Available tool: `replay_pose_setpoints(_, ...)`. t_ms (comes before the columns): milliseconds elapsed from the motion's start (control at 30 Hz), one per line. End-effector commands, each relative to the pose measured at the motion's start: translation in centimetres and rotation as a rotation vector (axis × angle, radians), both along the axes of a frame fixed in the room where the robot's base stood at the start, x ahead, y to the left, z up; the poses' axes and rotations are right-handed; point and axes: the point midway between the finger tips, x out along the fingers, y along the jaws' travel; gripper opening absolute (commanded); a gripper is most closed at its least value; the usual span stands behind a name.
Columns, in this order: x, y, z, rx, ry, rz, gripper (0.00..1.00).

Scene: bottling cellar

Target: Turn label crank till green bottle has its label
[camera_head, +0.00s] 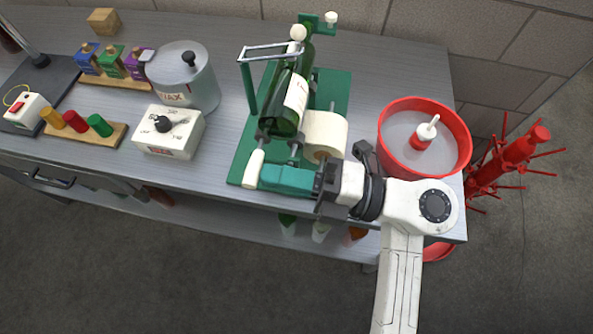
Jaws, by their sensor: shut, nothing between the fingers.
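The labelling machine has a green base (337,88) on the bench. A green bottle (284,113) lies in it, and a white label (297,92) shows on its right side. I cannot tell whether the whole label is on the glass. A cream label roll (325,135) sits beside the bottle. A cream crank handle (254,168) stands at the machine's front left. My gripper (263,177), with teal fingers, is shut and empty. Its fingertips are right beside the handle; I cannot tell if they touch. The gripper hides the crank's lower part and the base's front edge.
A red bucket (459,121) with a small red and white bottle stands right of the machine. A white dial box (168,133), a metal pot (184,85) and a rack of coloured sticks (85,130) stand left. Bench between box and machine is clear.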

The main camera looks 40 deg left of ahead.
Motion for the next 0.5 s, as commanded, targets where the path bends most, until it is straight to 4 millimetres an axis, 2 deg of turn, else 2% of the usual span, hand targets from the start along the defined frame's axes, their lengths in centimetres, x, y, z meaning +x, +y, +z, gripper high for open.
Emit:
replay_pose_setpoints(267,0.0,0.0,0.0,0.0,0.0,0.0,0.0)
replay_pose_setpoints(500,-1.0,1.6,0.7,0.0,0.0,-0.001,0.0)
